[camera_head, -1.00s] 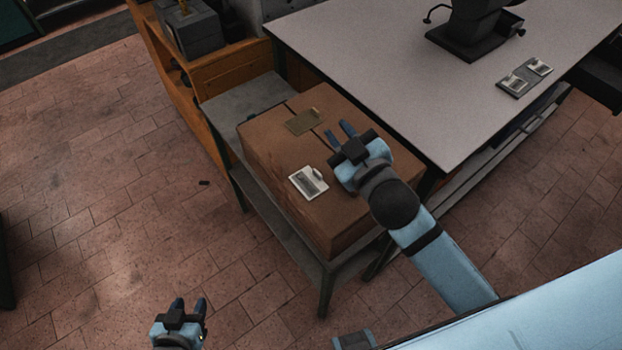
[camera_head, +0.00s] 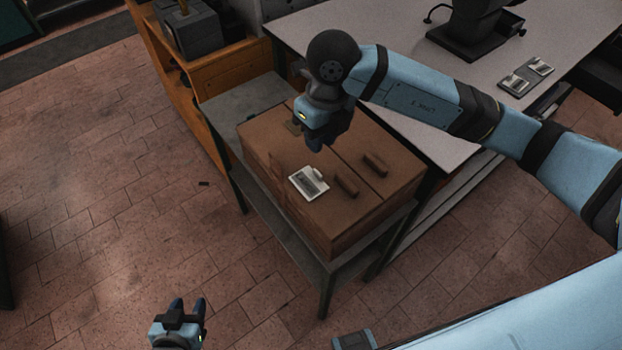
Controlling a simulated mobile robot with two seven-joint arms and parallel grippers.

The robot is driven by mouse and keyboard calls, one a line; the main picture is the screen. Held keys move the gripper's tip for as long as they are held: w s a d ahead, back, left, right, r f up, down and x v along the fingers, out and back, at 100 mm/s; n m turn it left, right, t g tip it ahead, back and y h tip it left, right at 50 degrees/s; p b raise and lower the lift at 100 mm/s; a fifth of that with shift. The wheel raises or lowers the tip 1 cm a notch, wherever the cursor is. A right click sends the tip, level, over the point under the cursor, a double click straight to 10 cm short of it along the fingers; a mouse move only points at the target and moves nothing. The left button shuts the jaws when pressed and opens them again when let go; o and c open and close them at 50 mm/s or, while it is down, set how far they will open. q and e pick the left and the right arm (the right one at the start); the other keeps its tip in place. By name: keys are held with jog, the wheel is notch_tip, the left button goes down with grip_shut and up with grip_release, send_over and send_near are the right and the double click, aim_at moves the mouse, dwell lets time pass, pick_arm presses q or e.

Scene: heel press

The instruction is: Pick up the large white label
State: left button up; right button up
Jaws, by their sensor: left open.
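A large white label (camera_head: 309,183) with a grey printed patch and a small raised tab lies on top of the brown box (camera_head: 385,195). My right gripper (camera_head: 315,145) points down over the box, just beyond the label in the picture and apart from it in view. Its fingers overlap, so I cannot tell whether it is open or shut. My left gripper (camera_head: 187,304) is open and empty over the floor at the bottom left, far from the label.
The box stands on a grey stand (camera_head: 240,100) beside a large worktable (camera_head: 350,35). Two brown blocks (camera_head: 346,185) (camera_head: 375,164) are on the box.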

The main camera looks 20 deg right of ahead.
jog(key=d+f+h, duration=0.1)
jog(key=p, duration=0.1)
send_over(321, 175)
jog(key=f, duration=0.7)
jog(key=shift+s+d, duration=0.15)
jog(key=shift+s, duration=0.15)
jog(key=f, duration=0.1)
jog(key=f+p, duration=0.1)
jog(key=f, duration=0.1)
jog(key=f+p, duration=0.1)
jog(key=f, duration=0.1)
jog(key=shift+w+f, duration=0.25)
grip_shut()
